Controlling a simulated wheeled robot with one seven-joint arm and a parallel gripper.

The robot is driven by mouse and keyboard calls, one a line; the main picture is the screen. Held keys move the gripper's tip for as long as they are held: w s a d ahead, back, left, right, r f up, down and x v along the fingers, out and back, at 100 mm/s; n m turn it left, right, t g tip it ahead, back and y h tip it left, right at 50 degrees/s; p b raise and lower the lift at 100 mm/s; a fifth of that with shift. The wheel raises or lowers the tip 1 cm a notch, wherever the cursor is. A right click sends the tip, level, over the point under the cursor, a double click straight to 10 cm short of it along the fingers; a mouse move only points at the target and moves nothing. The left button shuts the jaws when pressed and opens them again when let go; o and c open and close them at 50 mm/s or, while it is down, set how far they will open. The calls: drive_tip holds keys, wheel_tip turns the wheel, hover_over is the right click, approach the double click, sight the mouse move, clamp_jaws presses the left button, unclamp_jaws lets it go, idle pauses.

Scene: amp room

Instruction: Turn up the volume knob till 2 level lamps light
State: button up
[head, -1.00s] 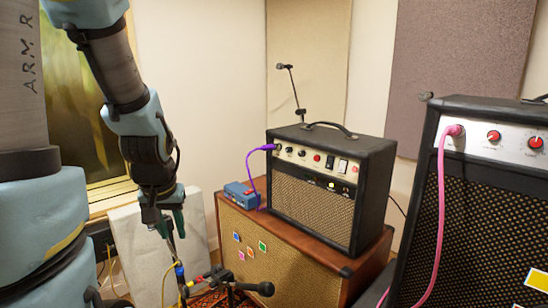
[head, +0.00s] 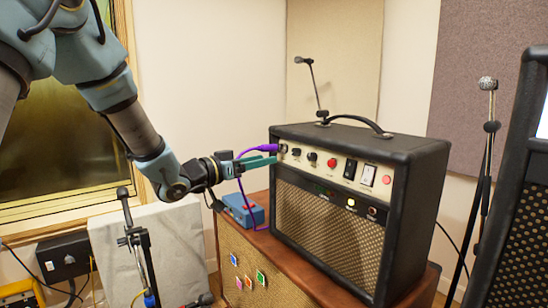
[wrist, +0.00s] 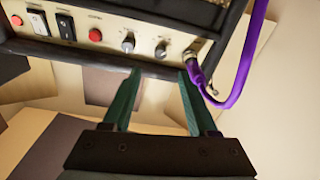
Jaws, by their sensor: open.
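The black amp (head: 368,245) stands on a brown cabinet, with a cream control panel along its top front. Two small dark knobs (head: 296,152) and (head: 312,157) sit right of the purple plug (head: 283,148); I cannot read which is volume. The wrist view shows these knobs (wrist: 128,42) and (wrist: 161,48) upside down, just beyond the fingertips. My gripper (head: 272,154) is open and empty at the panel's left end, its teal fingers (wrist: 159,73) apart. Below the panel, a small lamp (head: 350,202) glows whitish and another (head: 321,190) looks faintly green.
The purple cable (head: 243,190) hangs close by my fingers and runs to a blue pedal (head: 243,210). A red knob or button (head: 332,163) and two rocker switches (head: 350,168) and (head: 368,174) lie farther right. A microphone stand (head: 487,150) and a dark cabinet edge stand at right.

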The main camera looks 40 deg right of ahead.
sight(293, 153)
drive_tip(key=d+p, duration=0.1)
drive_tip(key=d, duration=0.9)
drive_tip(key=shift+d+p, duration=0.1)
drive_tip(key=shift+p, duration=0.2)
clamp_jaws()
